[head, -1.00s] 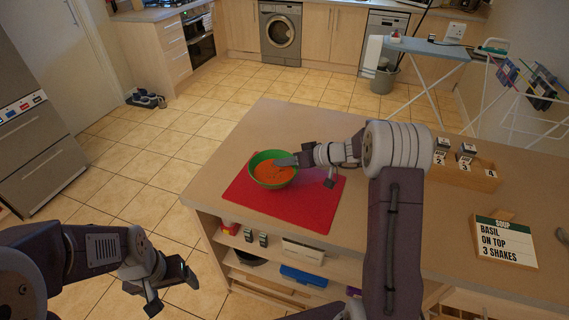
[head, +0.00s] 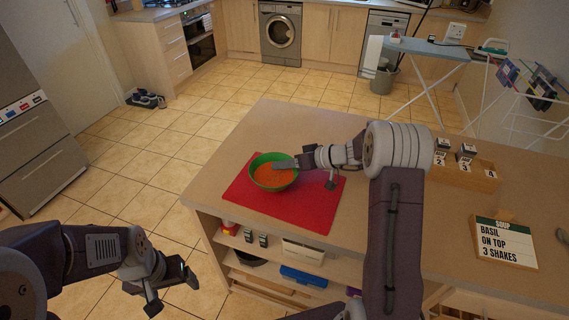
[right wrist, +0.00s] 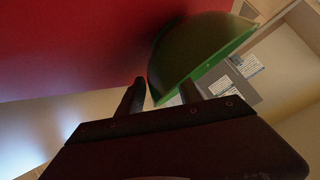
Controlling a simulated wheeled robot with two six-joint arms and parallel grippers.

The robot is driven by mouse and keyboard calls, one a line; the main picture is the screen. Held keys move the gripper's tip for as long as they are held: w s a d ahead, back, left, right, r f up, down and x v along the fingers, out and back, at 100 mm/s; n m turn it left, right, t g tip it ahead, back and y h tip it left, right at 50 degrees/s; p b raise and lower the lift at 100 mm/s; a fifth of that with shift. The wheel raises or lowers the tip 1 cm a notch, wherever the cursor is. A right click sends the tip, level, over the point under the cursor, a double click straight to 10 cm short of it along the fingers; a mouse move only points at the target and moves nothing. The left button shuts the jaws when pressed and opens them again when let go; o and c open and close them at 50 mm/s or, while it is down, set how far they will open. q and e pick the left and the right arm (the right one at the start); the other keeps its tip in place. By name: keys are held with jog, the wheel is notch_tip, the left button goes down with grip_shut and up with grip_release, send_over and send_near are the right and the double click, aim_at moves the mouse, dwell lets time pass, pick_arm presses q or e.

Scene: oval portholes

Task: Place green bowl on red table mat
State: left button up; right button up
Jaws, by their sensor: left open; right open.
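The green bowl (head: 259,183), with orange contents, is upright on the left part of the red table mat (head: 312,212), near its back edge. My right gripper (head: 305,173) is open at the bowl's right side, with one finger reaching over the rim and the other outside it. In the right wrist view the bowl (right wrist: 200,55) shows its green side, and its rim runs between the two fingers (right wrist: 160,96); the mat (right wrist: 70,45) fills the upper left. My left gripper (head: 168,287) is open and empty, over the floor left of the counter.
A wooden holder (head: 463,176) with small numbered jars stands at the right of the counter (head: 400,225). A sign (head: 505,243) reading "BASIL ON TOP 3 SHAKES" lies in front of it. Open shelves below hold several items. The counter behind the mat is clear.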

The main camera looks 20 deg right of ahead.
jog(key=v, duration=1.1)
jog(key=shift+d+r, duration=0.2)
jog(key=shift+s, duration=0.15)
